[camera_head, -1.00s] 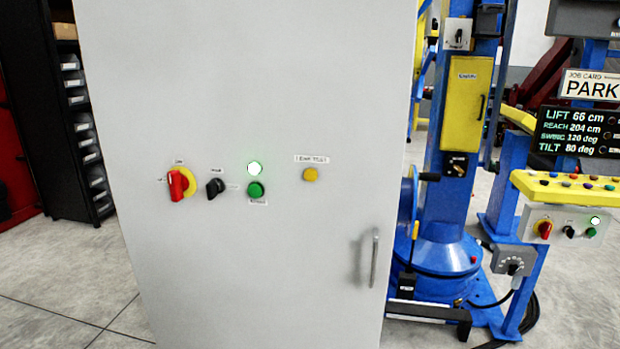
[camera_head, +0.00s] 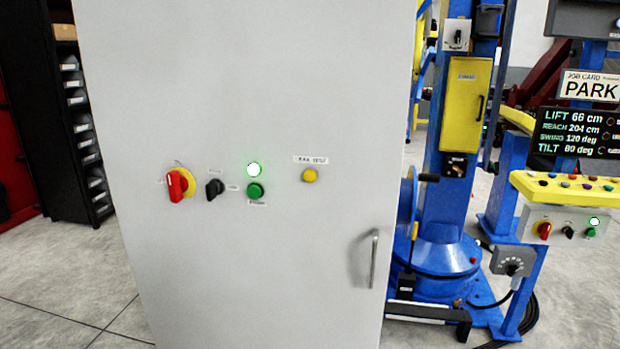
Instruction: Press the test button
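A yellow push button (camera_head: 310,175) sits on the right part of the grey cabinet door (camera_head: 240,280), under a small white label (camera_head: 311,160). The label's print is too blurred to read surely. To its left are a green button (camera_head: 255,190) with a lit lamp (camera_head: 254,169) above it, a black selector knob (camera_head: 214,188) and a red rotary switch on a yellow plate (camera_head: 178,185). Neither of my grippers is in view, and nothing touches the buttons.
The cabinet has a vertical handle (camera_head: 374,259) at its lower right. A blue column (camera_head: 448,205) with a yellow box (camera_head: 466,105) stands to the right. Beyond it are a button console (camera_head: 570,187) and a display (camera_head: 580,133). A black shelf rack (camera_head: 40,110) stands left.

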